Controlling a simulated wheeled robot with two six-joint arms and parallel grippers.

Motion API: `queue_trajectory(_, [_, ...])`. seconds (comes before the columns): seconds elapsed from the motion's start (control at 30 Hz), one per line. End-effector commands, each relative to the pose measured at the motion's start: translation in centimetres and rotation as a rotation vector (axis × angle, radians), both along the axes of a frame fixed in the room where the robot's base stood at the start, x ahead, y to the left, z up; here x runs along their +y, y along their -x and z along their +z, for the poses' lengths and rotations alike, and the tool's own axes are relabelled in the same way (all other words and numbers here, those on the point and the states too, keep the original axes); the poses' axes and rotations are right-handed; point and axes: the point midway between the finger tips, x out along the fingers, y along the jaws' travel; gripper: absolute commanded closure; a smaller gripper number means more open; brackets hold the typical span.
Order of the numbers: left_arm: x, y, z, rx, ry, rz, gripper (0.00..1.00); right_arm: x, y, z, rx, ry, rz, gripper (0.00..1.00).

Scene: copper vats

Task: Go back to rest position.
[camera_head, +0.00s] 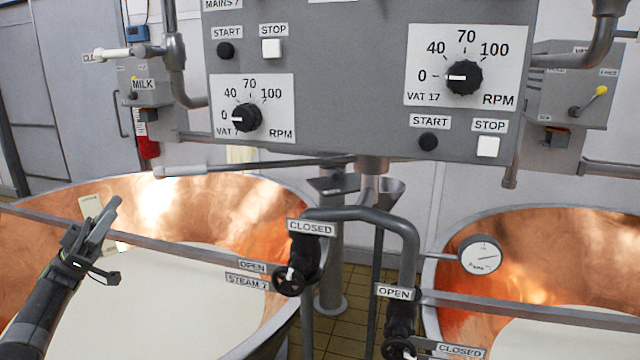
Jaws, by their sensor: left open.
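My left gripper (108,243) is at the lower left of the head view, with its arm coming in from the bottom left corner. Its fingers are apart and nothing shows between them. It is in front of the left copper vat (225,195), which holds pale liquid. My right gripper is not in the head view.
A grey control panel (345,75) with dials and buttons fills the top middle. Valves, such as the left black handwheel (290,281), and pipes stand between the left vat and the right copper vat (560,240). A round gauge (481,255) sits at the right vat's rim.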

Motion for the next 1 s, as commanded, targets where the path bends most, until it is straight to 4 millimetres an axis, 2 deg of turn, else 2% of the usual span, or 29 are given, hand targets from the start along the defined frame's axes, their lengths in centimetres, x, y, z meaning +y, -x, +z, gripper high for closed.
queue_trajectory(0.27, [-1.9,-2.6,-4.6,0.111,0.041,0.196,0.57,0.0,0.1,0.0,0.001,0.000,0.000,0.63])
queue_trajectory(0.43, [-3.6,-3.9,-9.7,0.238,0.051,0.396,0.57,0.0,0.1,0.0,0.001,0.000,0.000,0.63])
queue_trajectory(0.57, [-4.6,-4.0,-14.0,0.352,0.037,0.552,0.57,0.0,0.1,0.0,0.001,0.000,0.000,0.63])
queue_trajectory(0.77, [-6.0,-2.4,-20.7,0.552,-0.026,0.771,0.57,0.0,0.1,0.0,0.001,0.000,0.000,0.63])
queue_trajectory(0.87, [-6.7,-0.8,-24.0,0.661,-0.075,0.868,0.57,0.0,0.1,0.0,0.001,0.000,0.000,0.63])
queue_trajectory(1.0, [-7.5,2.5,-28.4,0.823,-0.168,0.986,0.57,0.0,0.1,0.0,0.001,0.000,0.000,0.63])
